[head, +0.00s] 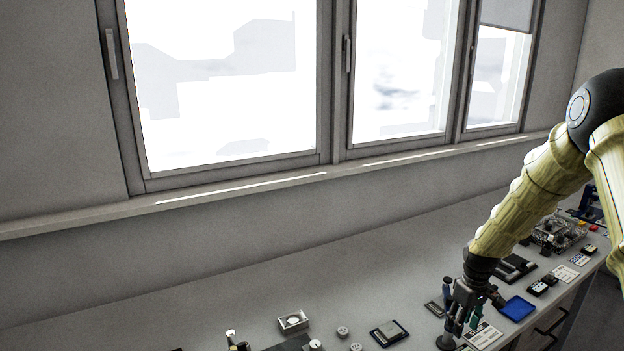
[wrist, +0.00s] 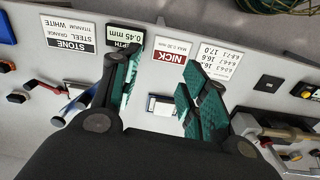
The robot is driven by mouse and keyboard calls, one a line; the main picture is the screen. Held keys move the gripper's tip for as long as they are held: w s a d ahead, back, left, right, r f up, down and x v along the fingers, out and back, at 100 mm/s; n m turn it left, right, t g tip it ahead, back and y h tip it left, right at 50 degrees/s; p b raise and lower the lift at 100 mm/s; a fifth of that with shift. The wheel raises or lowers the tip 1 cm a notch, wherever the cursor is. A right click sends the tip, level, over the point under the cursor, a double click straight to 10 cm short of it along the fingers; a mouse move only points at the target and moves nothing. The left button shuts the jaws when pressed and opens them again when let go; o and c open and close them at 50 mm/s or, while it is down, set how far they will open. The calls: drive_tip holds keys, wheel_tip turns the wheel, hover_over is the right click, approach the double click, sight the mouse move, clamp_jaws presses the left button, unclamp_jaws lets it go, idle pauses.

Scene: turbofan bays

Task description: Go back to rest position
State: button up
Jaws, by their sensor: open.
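My gripper (head: 461,328) hangs low over the workbench (head: 230,290) at the lower right of the head view, fingers pointing down. In the wrist view my gripper (wrist: 166,78) has its two teal-padded fingers spread apart, with nothing held between them. Past the gap lie a white card marked NICK (wrist: 172,60) and a small pale, dark-edged item (wrist: 161,105) on the bench. I cannot tell whether the fingertips touch the bench.
Near the gripper are a blue tray (head: 517,308), a white card (head: 484,335) and a dark flat device (head: 388,332). A metal block (head: 293,321) stands further left. Windows and a sill (head: 300,183) run behind. The air above the bench's left is clear.

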drive_tip(key=s+a+f+m, duration=0.1)
drive_tip(key=s+a+f, duration=0.5)
drive_tip(key=s+f, duration=0.35)
drive_tip(key=s+a+f+m, duration=0.1)
drive_tip(key=s+a+f, duration=0.5)
drive_tip(key=s+f, duration=0.4)
drive_tip(key=s+a+f+m, duration=0.1)
drive_tip(key=s+a+f, duration=0.1)
drive_tip(key=s, duration=0.6)
drive_tip(key=s+a+f+m, duration=0.1)
drive_tip(key=s+a+f, duration=0.15)
drive_tip(key=s, duration=0.65)
drive_tip(key=s+a+f+m, duration=0.1)
drive_tip(key=s+a, duration=0.1)
drive_tip(key=s, duration=0.6)
wheel_tip(320, 180, down, 14)
drive_tip(key=b, duration=1.4)
drive_tip(key=shift+a+f, duration=0.15)
